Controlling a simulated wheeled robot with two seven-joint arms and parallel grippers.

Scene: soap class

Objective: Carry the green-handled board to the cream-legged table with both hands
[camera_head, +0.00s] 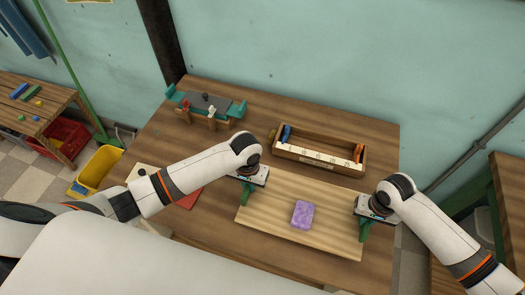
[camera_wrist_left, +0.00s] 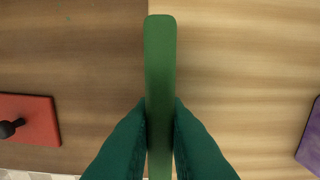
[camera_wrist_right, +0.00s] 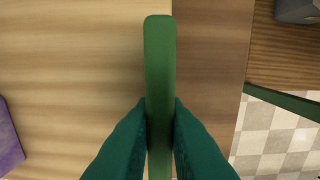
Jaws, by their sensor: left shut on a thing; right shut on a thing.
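The light wooden board (camera_head: 275,222) is over the brown table (camera_head: 375,130), near its front edge. I cannot tell whether it rests on the table or is slightly raised. My left gripper (camera_head: 246,190) is shut on the board's left green handle (camera_wrist_left: 160,60). My right gripper (camera_head: 364,230) is shut on the right green handle (camera_wrist_right: 160,60). In both wrist views the handle stands between the green fingers. I see no cream table legs that I can make out.
Behind the board stands a wooden box (camera_head: 320,161) with blue and orange items. A teal-ended rack (camera_head: 206,105) is at the back left. A red plate (camera_wrist_left: 30,120) lies left of the board. A yellow bin (camera_head: 97,168) and a low table (camera_head: 30,100) are left. Wooden furniture (camera_head: 510,180) stands right.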

